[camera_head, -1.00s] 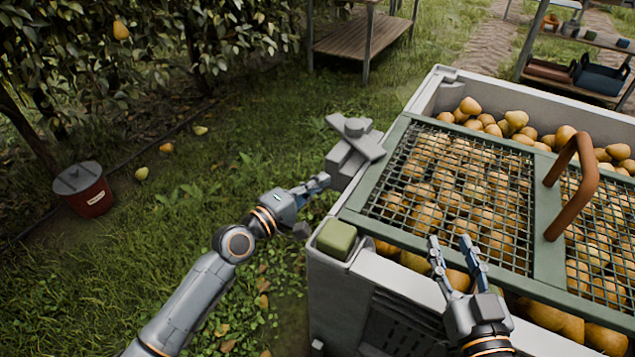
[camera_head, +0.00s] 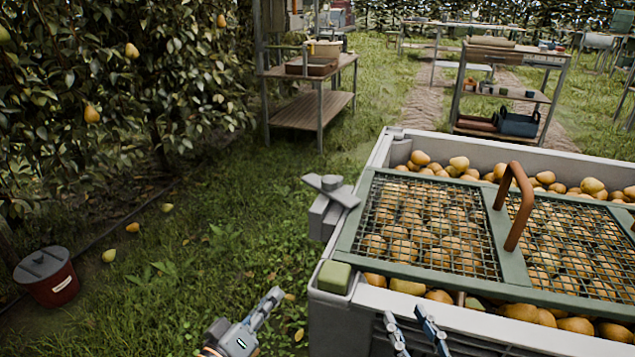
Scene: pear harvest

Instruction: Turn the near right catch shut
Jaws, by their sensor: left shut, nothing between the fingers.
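A green-framed mesh lid (camera_head: 358,224) lies over the pears in the grey bin (camera_head: 330,309). A brown handle (camera_head: 518,205) stands up from its crossbar. One grey catch (camera_head: 332,188) shows on a bracket at the bin's left side, its bar lying at a slant. I see no catch at the bin's near right; that corner is outside the picture. My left gripper (camera_head: 274,296) is shut and empty, over the grass left of the bin. My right gripper (camera_head: 405,314) is open with its fingers apart, at the bin's near edge.
A green block (camera_head: 334,277) sits on the bin's near left corner. A red bucket (camera_head: 49,281) with a grey lid stands on the grass at left. A wooden bench (camera_head: 312,107) and a shelf rack (camera_head: 500,108) stand behind. Grass between bucket and bin is open.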

